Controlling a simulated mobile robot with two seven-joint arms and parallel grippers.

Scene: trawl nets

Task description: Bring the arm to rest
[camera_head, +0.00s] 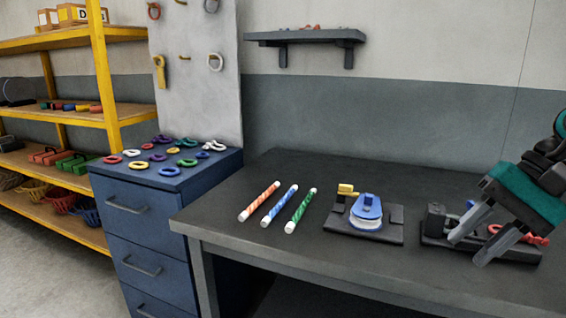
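My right gripper (467,251) comes in from the right edge, with a teal and black wrist and two grey fingers pointing down and left. The fingers are apart and nothing shows held between them. They are in front of a dark fixture (434,222) at the right end of the dark table (330,262) and hide part of it. Whether the fingertips touch the fixture or table I cannot tell. My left gripper is not in view.
Orange, blue and green striped rods (303,212) lie on the table. Right of them is a black base (385,235) with a blue-topped piece (367,207). A red coiled piece (532,239) lies by the gripper. A blue drawer cabinet (145,215) with colored rings stands left. The table's front is clear.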

